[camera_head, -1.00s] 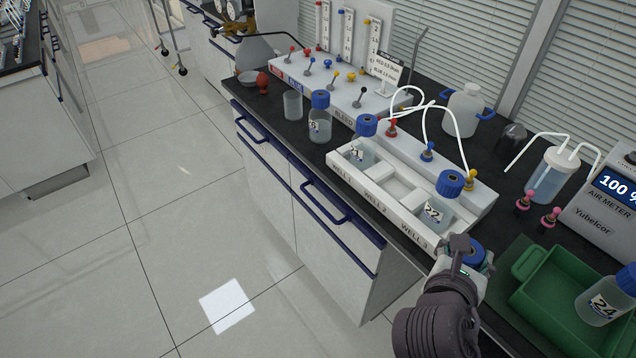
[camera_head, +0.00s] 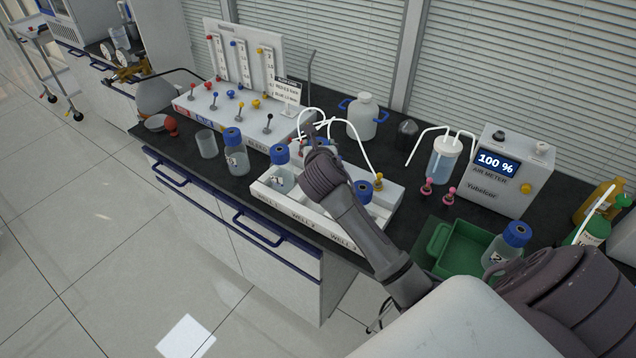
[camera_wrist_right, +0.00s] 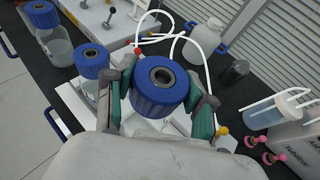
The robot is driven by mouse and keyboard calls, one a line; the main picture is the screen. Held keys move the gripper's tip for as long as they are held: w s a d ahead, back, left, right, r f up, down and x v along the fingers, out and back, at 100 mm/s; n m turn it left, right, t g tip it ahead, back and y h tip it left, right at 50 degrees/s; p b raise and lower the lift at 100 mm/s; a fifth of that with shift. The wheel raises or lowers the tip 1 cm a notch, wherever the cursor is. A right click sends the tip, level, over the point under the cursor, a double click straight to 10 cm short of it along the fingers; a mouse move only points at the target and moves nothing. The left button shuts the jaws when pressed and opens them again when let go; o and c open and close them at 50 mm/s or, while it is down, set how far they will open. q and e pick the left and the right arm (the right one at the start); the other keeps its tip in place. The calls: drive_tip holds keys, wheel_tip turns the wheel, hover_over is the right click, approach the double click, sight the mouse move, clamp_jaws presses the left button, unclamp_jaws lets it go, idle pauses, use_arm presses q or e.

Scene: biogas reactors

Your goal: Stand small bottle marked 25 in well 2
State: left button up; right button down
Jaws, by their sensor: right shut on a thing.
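My right gripper (camera_head: 316,145) is shut on a small blue-capped bottle over the middle of the white well rack (camera_head: 272,208), around well 2. The held bottle's blue cap (camera_wrist_right: 160,85) fills the middle of the right wrist view, between the gripper's fingers (camera_wrist_right: 163,92). Its label is hidden, so I cannot read its number. My arm hides most of well 2, and I cannot tell whether the bottle touches its floor. A blue-capped bottle (camera_head: 281,170) stands in well 1, and another bottle's cap (camera_head: 363,189) shows at well 3. My left gripper is not in view.
Another capped bottle (camera_head: 236,158) and an empty beaker (camera_head: 206,145) stand left of the rack. A green tray (camera_head: 438,238) at right holds a bottle (camera_head: 505,246). White tubes (camera_head: 343,138) loop behind the rack, near coloured valves. The air meter (camera_head: 505,170) stands further right.

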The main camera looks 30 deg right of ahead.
wheel_tip(320, 180, down, 7)
drive_tip(key=shift+a+f, duration=0.1)
drive_tip(key=shift+f, duration=0.2)
drive_tip(key=shift+c, duration=2)
unclamp_jaws()
